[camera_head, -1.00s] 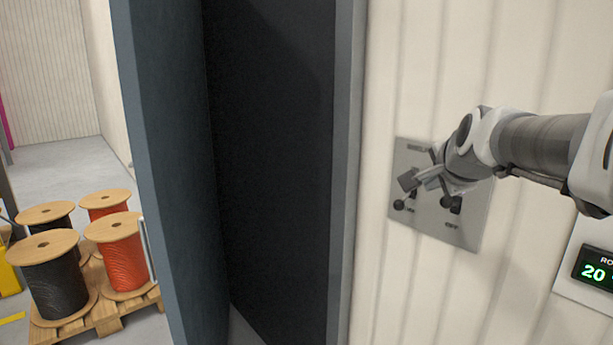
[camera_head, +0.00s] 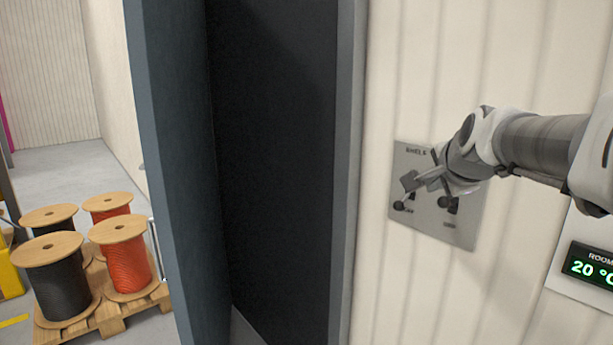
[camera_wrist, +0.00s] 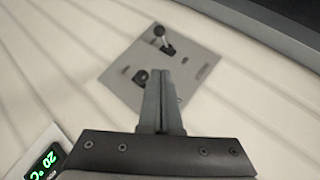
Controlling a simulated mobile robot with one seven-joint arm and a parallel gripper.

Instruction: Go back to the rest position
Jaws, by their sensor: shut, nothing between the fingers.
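My gripper (camera_head: 412,184) is in front of the grey switch panel (camera_head: 432,222) on the cream corrugated wall. In the wrist view my gripper (camera_wrist: 164,75) has its two fingers together with nothing between them. The grey panel (camera_wrist: 195,62) lies beyond the fingertips there. One lever with a black knob (camera_wrist: 159,31) stands clear of the fingers; a second dark lever (camera_wrist: 141,77) is partly hidden beside them. In the head view the levers are partly covered by my gripper. I cannot tell whether the fingers touch the panel.
A green-lit display reading 20 °C (camera_head: 590,265) is on the wall at right. An open blue-grey door (camera_head: 165,150) stands left of the panel beside a dark opening (camera_head: 275,150). A pallet (camera_head: 105,318) with black and orange cable reels stands at the lower left.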

